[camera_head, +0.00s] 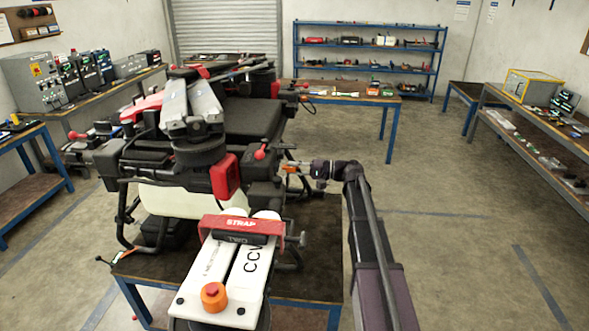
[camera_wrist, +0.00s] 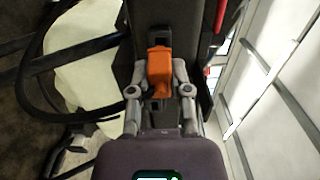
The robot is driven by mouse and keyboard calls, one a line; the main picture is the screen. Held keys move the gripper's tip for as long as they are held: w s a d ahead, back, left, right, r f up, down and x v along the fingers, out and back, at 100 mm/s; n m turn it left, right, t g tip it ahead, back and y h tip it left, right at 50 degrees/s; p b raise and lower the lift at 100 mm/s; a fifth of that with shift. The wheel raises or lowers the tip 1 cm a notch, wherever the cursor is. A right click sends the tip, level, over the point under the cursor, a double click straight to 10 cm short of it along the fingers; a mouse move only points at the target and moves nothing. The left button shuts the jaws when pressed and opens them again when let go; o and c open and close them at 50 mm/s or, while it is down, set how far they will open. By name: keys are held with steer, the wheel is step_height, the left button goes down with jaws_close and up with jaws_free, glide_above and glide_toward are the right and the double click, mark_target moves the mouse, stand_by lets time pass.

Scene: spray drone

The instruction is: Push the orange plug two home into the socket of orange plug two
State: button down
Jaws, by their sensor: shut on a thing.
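The orange plug (camera_wrist: 158,70) sits between the two fingers of my gripper (camera_wrist: 160,76) in the wrist view. The fingers are shut on its sides. Its far end meets a dark housing (camera_wrist: 150,18) on the drone; I cannot tell how deep it sits, and the socket is hidden behind it. In the head view, my gripper (camera_head: 296,167) reaches in from the right to the right side of the drone (camera_head: 240,122). The plug is only a small orange patch there.
The drone stands on a blue-legged table (camera_head: 205,266). Its pale tank (camera_wrist: 82,55) and a black curved tube lie left of my gripper in the wrist view. The floor (camera_head: 440,225) to the right is clear.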

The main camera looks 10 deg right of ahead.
steer(key=shift+x, duration=1.3)
stand_by(0.5)
steer(key=shift+c, duration=2.4)
jaws_free()
steer(key=shift+d, duration=0.15)
steer(key=v, duration=1.1)
steer(key=shift+d, duration=0.4)
steer(key=shift+s, duration=0.1)
